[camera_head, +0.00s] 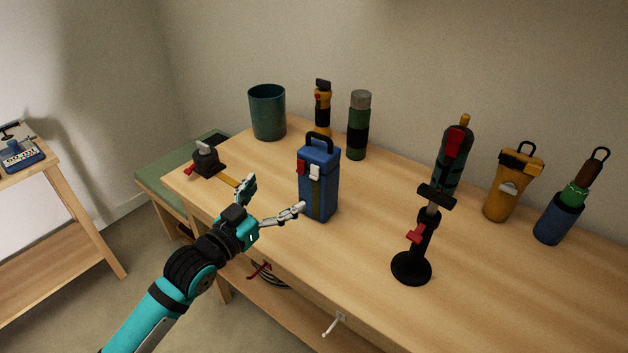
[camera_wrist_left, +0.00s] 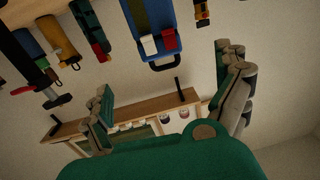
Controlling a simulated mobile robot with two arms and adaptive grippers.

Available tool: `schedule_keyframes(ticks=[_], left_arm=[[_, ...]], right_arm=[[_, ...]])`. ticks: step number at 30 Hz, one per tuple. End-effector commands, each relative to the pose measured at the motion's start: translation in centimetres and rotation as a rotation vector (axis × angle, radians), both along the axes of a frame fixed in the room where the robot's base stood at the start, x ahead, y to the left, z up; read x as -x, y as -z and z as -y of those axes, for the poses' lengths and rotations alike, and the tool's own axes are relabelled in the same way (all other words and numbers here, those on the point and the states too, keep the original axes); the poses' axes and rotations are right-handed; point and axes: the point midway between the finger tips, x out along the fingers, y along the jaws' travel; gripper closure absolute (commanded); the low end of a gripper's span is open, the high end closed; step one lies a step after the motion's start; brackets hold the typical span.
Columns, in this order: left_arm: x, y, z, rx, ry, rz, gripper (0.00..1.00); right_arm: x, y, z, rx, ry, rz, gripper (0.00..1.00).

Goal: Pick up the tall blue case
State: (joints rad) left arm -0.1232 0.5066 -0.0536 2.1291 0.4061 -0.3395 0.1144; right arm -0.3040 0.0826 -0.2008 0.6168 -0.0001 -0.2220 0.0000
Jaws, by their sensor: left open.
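The tall blue case (camera_head: 320,185) stands upright on the wooden workbench, with a black handle on top and one red and one white latch. In the left wrist view the case (camera_wrist_left: 170,18) shows upside down at the top, its handle pointing down. My left gripper (camera_head: 275,194) is open and empty, just left of the case and toward the bench's front edge. One fingertip is near the case's lower left side; I cannot tell whether it touches. In the left wrist view the open fingers (camera_wrist_left: 168,85) frame empty space below the case. My right gripper is not in view.
A teal bin (camera_head: 267,112), a yellow flashlight (camera_head: 322,108) and a green-black cylinder (camera_head: 358,128) stand behind the case. A black stand with a tool (camera_head: 424,235) is to the right. A small black clamp-like tool (camera_head: 207,160) lies left. Bare bench lies between case and stand.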

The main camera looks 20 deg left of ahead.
Motion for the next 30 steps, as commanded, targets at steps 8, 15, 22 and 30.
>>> schedule_keyframes(ticks=[8, 15, 22, 30], left_arm=[[-6.1, -0.2, 1.7, 0.001, -0.001, 0.001, 0.0], [-9.6, 0.0, 2.7, 0.0, -0.001, -0.002, 0.0], [-11.3, -0.2, 3.2, 0.0, -0.001, -0.001, 0.0], [-14.7, -0.2, 4.2, -0.001, -0.001, -0.002, 0.0]], right_arm=[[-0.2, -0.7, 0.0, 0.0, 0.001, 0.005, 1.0], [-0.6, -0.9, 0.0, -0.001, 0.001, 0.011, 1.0], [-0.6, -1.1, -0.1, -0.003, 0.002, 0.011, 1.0], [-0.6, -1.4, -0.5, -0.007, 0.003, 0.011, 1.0]])
